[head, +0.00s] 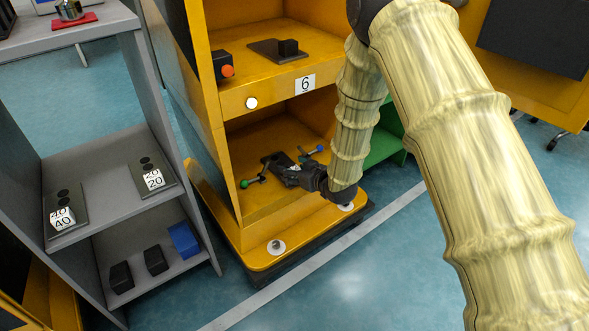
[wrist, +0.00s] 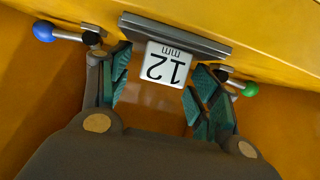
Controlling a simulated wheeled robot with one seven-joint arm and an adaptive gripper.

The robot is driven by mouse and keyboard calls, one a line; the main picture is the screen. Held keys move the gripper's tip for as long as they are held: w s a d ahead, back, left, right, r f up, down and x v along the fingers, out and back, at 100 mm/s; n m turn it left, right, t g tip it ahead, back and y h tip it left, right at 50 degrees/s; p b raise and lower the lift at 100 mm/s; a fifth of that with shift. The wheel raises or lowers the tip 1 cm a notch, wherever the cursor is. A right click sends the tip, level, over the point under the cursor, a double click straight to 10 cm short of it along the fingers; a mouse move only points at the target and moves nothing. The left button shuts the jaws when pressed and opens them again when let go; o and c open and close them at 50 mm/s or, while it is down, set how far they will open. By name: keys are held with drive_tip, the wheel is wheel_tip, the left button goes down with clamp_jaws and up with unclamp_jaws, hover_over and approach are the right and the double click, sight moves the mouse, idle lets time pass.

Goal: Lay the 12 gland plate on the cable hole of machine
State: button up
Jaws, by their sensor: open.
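The 12 gland plate is a dark grey plate (wrist: 205,43) with a white block marked "12 mm" (wrist: 168,66). In the head view the dark plate (head: 274,161) lies in the lower bay of the yellow machine (head: 262,207), numbered 6. My gripper (wrist: 163,80) is open, its teal-padded fingers on either side of the white block, with visible gaps. In the head view my gripper (head: 289,172) reaches into that bay from the right. A blue-knobbed lever (wrist: 43,31) and a green-knobbed lever (wrist: 250,89) flank the plate. No cable hole is visible; whether the plate covers it, I cannot tell.
A grey shelf (head: 105,209) at left holds plates marked 20 (head: 153,179) and 40 (head: 62,218), with dark blocks and a blue block (head: 184,239) below. Bay walls enclose my gripper.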

drive_tip(key=v, duration=1.2)
drive_tip(key=shift+f, duration=0.1)
drive_tip(key=s+d+f+m+g+h+p, duration=0.25)
drive_tip(key=s+d+f, duration=0.35)
drive_tip(key=s+f, duration=0.35)
drive_tip(key=s+d+f+m+g+h+p, duration=0.2)
drive_tip(key=s+d+f+g, duration=0.15)
drive_tip(key=s, duration=0.75)
drive_tip(key=s+d+f+m+g+h+p, duration=0.1)
drive_tip(key=s+d+f+g+p, duration=0.2)
drive_tip(key=s, duration=0.8)
drive_tip(key=s+d+f+m+g+h, duration=0.2)
drive_tip(key=s+d+f, duration=0.2)
drive_tip(key=s, duration=0.7)
wheel_tip(320, 180, up, 38)
drive_tip(key=p, duration=3.8)
drive_tip(key=shift+f, duration=0.2)
drive_tip(key=shift+a, duration=0.1)
